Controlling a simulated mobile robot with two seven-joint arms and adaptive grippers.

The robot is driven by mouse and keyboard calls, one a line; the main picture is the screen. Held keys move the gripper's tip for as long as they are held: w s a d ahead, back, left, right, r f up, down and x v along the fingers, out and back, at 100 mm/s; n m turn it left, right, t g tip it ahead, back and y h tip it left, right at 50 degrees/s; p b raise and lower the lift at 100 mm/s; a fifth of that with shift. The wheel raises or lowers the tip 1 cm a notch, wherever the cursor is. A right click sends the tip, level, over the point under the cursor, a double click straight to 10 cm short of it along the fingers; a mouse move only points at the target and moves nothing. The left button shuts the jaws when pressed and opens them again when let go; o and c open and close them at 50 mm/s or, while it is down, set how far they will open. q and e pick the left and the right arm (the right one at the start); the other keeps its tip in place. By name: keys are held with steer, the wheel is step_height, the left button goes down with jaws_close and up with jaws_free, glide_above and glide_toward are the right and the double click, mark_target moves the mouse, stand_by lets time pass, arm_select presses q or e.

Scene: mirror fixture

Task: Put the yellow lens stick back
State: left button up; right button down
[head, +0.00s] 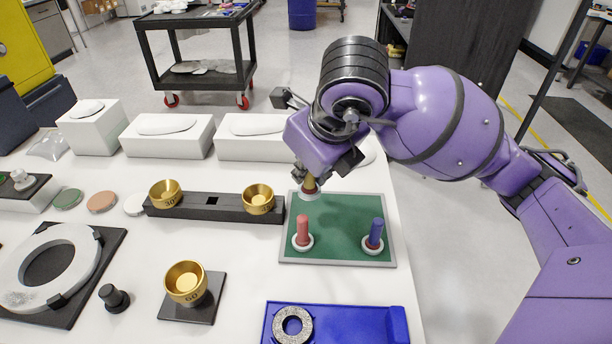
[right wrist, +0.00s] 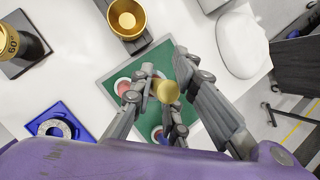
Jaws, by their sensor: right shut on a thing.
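The yellow lens stick (head: 310,184) is mostly hidden by my right gripper (head: 318,172); its lower end and a pale round base show. In the right wrist view its yellow round top (right wrist: 168,91) sits between the fingers of my right gripper (right wrist: 165,82), which is shut on it. The stick is over the back part of the green tray (head: 340,262); I cannot tell whether its base touches the tray. A red stick (head: 303,229) and a blue stick (head: 376,231) stand upright on the tray in front, each with a white round base. My left gripper is not in view.
A black bar with two gold cups (head: 165,193) (head: 258,198) lies left of the tray. A blue fixture with a grey ring (head: 293,327) is in front. White boxes (head: 170,138) line the back. A gold cup (head: 186,283) stands on a black plate.

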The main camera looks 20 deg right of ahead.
steer(key=w+d+f, duration=0.1)
steer(key=d+f, duration=0.1)
steer(key=w+d+f, duration=0.1)
steer(key=d+f, duration=0.2)
steer(key=w+d+f, duration=0.1)
steer(key=d+f, duration=0.1)
steer(key=d, duration=0.1)
steer(key=shift+f, duration=0.2)
step_height(320, 180, down, 3)
steer(key=shift+w+d+f, duration=0.1)
steer(key=c, duration=2.1)
jaws_free()
steer(key=shift+f, duration=0.15)
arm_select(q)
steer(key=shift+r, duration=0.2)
arm_select(e)
steer(key=o, duration=0.4)
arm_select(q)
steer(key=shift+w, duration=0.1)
